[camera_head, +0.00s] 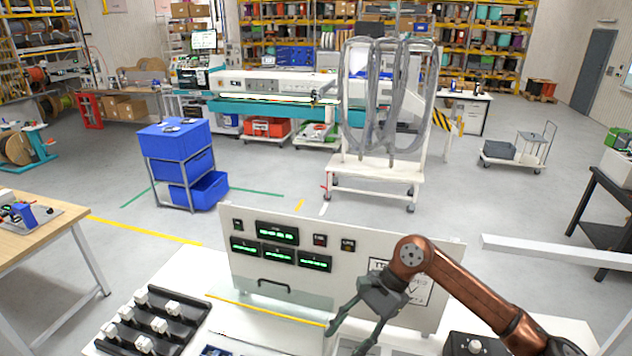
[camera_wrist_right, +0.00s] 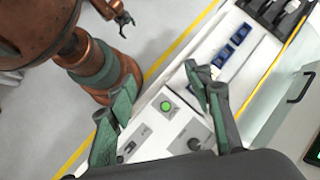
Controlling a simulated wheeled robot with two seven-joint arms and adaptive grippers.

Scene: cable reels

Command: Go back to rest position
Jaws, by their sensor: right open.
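My right arm comes in from the right in the head view. Its gripper (camera_head: 345,342) is open and empty, pointing down in front of the white panel (camera_head: 350,262). In the right wrist view the two fingers of this gripper (camera_wrist_right: 160,88) stand wide apart, with nothing between them. Below them is a light box with a green button (camera_wrist_right: 166,106) and a dark knob (camera_wrist_right: 194,144). A small dark gripper, apparently my left one (camera_wrist_right: 122,20), shows at the top of the wrist view. It is too small to judge its jaws. The head view does not show it.
The white worktop carries a black rack (camera_head: 150,322) with several white connectors at front left. Blue parts (camera_wrist_right: 226,55) lie in the wrist view. A wooden table (camera_head: 35,235) stands at left, a blue drawer cart (camera_head: 175,143) behind. Open floor lies beyond the panel.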

